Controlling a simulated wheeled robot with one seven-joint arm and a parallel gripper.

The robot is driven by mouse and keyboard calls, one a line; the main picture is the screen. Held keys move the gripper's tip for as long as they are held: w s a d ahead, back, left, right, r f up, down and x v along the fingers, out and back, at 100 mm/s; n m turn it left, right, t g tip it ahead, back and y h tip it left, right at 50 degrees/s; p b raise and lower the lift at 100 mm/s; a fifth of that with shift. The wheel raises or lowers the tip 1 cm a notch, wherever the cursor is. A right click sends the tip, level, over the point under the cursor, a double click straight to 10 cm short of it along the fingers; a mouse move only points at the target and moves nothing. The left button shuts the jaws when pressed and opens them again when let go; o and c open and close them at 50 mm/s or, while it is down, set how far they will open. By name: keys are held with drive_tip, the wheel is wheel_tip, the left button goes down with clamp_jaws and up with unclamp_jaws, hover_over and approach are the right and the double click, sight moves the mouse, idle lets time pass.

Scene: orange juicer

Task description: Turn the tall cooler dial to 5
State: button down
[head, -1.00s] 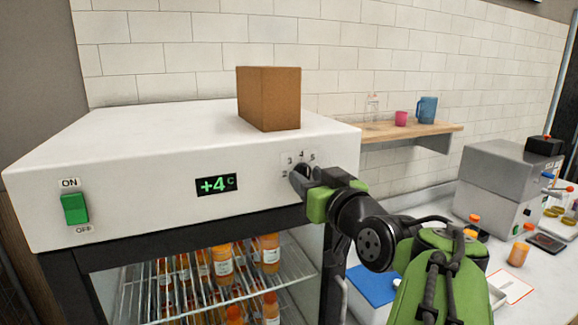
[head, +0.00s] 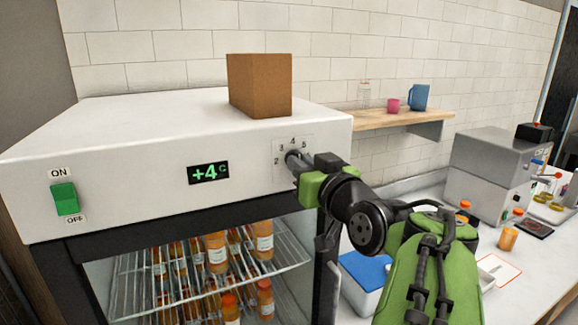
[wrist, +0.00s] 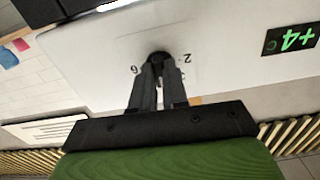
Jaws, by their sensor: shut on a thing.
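The tall cooler (head: 120,140) has a white top housing with a green +4 C display (head: 208,172). Its dial (head: 292,158) is a dark knob at the right of the front panel, on a plate with printed numbers; 2, 3, 4 and 5 can be made out around it. My gripper (head: 300,164) is at the knob, its fingers shut on it. In the wrist view the fingers (wrist: 158,68) close on the dark dial (wrist: 158,58), with a 2 and a 6 beside it. The dial's pointer is hidden, so its setting cannot be read from it.
A green ON/OFF switch (head: 64,199) is at the panel's left. A brown box (head: 260,85) stands on the cooler. Bottles (head: 216,250) stand on racks inside. A shelf (head: 400,118) with cups and a counter with a grey machine (head: 490,175) are at right.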

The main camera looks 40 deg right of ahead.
drive_tip(key=shift+m, duration=4.2)
drive_tip(key=c, duration=1.1)
unclamp_jaws()
drive_tip(key=shift+s, duration=0.1)
drive_tip(key=shift+c, duration=0.2)
